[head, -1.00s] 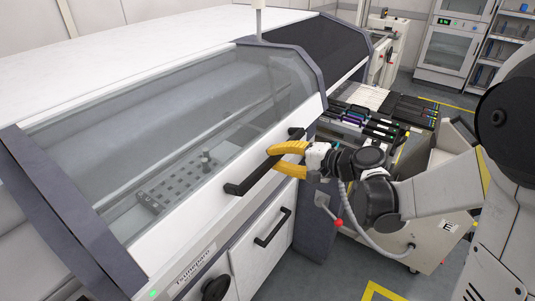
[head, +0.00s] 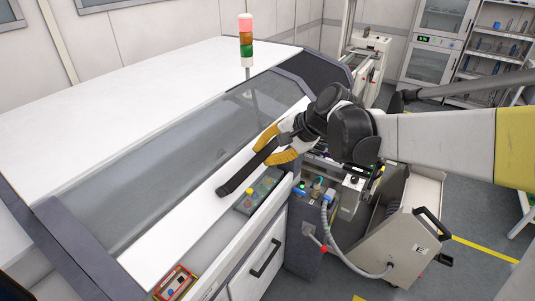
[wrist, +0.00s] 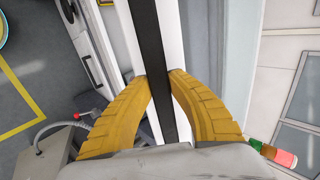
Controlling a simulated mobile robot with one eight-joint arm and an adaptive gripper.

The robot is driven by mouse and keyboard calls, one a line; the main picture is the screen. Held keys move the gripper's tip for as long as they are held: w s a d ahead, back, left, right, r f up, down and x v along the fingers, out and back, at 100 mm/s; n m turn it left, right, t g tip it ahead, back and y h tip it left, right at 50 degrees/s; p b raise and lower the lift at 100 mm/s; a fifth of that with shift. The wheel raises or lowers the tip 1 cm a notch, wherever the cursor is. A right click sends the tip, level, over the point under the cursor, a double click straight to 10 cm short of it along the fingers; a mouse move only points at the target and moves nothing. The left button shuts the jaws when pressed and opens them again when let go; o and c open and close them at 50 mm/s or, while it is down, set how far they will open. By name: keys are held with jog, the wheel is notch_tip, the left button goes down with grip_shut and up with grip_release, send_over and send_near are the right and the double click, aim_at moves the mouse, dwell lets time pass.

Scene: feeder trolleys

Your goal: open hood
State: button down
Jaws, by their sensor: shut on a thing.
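The machine's hood has a grey see-through window (head: 170,165) and a white front strip (head: 165,238) with a long black handle bar (head: 238,178). The hood stands partly raised, and a control strip with buttons (head: 257,193) shows below its front edge. My gripper (head: 273,147) has its yellow fingers on either side of the handle near its far end, shut on it. In the wrist view the black handle (wrist: 147,50) runs between the two yellow fingers (wrist: 158,76). The far end of the handle is hidden behind my gripper in the head view.
A signal tower (head: 246,45) rises behind the hood. A feeder trolley (head: 400,225) with a black grip stands at the right of the machine. A white drawer front (head: 262,262) with a black handle is below. Grey floor (head: 470,215) is open at the right.

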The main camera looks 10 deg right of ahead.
jog(key=shift+w+a+r+p, duration=0.15)
jog(key=shift+r+p, duration=0.15)
jog(key=shift+r, duration=0.2)
jog(key=shift+a+r+p, duration=0.1)
jog(key=shift+r+p, duration=0.15)
jog(key=shift+r, duration=0.25)
jog(key=c, duration=1.2)
grip_release()
jog(key=shift+a, duration=0.1)
